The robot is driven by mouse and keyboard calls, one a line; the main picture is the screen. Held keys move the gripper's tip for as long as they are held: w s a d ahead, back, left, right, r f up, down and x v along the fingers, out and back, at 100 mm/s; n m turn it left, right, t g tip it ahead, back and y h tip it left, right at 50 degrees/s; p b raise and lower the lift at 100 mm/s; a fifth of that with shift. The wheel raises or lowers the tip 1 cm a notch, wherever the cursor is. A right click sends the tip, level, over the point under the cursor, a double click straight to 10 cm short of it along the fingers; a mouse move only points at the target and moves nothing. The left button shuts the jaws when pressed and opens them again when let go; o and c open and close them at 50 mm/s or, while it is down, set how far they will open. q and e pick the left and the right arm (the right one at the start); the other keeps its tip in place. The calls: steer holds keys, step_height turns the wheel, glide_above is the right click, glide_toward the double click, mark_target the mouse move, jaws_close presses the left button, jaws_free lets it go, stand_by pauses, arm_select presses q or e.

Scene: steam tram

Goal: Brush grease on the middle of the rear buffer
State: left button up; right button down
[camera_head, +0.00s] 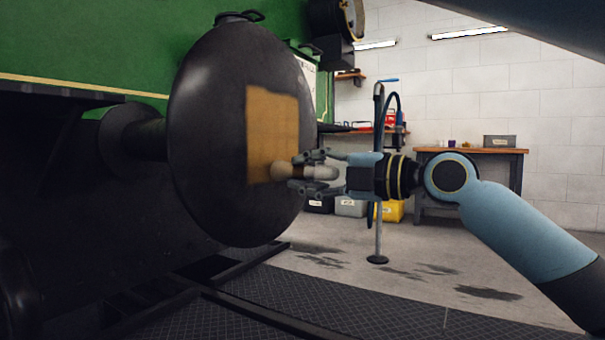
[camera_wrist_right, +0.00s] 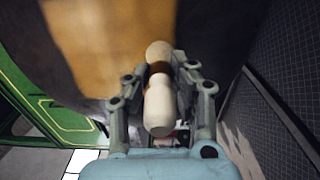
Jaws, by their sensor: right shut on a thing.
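The rear buffer (camera_head: 215,130) is a large dark round disc on a stem at the left of the head view. A square yellow-brown patch of grease (camera_head: 272,120) covers part of its face, and the patch also shows in the wrist view (camera_wrist_right: 105,35). My right gripper (camera_head: 312,172) is shut on the pale handle of a brush (camera_wrist_right: 160,100). The brush's rounded tip is at the lower part of the patch, and it looks to be touching or very close to the face. My left gripper is not in view.
The green tram body (camera_head: 110,45) is behind the buffer. A stand with a pole (camera_head: 378,215) and a workbench (camera_head: 470,152) stand farther back. A yellow box (camera_head: 390,211) is on the floor. Dark rails (camera_head: 235,262) lie low in front. The floor at the right is open.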

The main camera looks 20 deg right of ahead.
steer(key=s+a, duration=0.4)
steer(key=a, duration=0.2)
steer(key=shift+s, duration=0.4)
steer(key=shift+a, duration=0.1)
stand_by(0.3)
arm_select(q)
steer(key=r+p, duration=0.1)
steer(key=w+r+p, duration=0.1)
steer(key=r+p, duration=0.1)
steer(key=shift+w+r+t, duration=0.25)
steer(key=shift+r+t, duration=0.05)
arm_select(e)
steer(key=v, duration=0.6)
